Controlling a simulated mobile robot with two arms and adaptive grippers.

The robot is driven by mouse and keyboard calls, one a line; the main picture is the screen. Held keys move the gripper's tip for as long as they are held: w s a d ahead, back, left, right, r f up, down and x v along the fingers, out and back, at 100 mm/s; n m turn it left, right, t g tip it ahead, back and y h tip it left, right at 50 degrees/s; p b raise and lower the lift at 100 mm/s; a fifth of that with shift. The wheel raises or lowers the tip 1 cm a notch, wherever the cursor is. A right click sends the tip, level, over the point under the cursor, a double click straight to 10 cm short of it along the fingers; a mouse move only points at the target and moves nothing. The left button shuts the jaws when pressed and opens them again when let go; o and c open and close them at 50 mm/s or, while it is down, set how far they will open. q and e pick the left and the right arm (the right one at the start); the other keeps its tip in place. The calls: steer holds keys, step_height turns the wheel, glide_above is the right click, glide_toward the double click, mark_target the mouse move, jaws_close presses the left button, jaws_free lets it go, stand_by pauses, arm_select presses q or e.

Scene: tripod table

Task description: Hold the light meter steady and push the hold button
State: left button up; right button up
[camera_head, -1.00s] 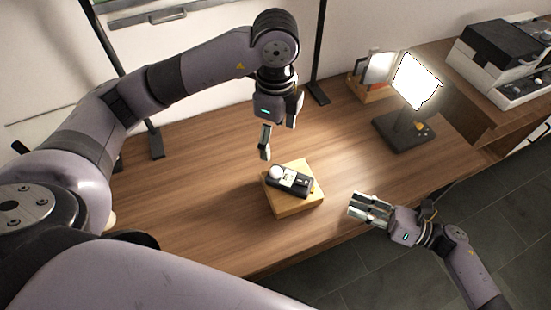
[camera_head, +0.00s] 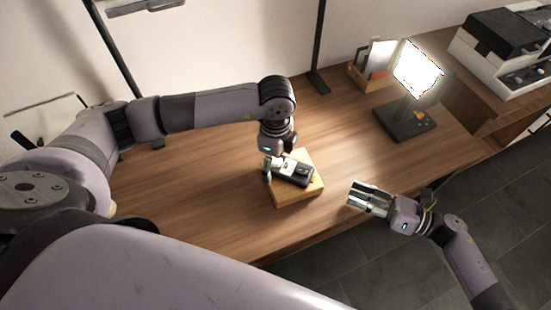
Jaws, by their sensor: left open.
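The light meter (camera_head: 297,174) is a dark handheld device with a light panel, lying on a yellow-tan block (camera_head: 291,197) on the wooden table. My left gripper (camera_head: 273,168) is open and low at the meter's left end, where its fingers hide the white dome. I cannot tell whether the fingers touch the meter. The hold button is too small to make out. My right gripper (camera_head: 357,194) is to the right of the block, near the table's front edge, with its fingers pointing left and nothing visible in them.
A lit lamp panel (camera_head: 418,68) stands on a dark base (camera_head: 404,122) at the back right. A black-and-white machine (camera_head: 503,45) sits at the far right. The table's left part (camera_head: 175,190) is clear.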

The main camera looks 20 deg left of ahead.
arm_select(q)
steer(key=shift+c, duration=0.5)
steer(key=c, duration=1.2)
arm_select(e)
jaws_close()
stand_by(0.8)
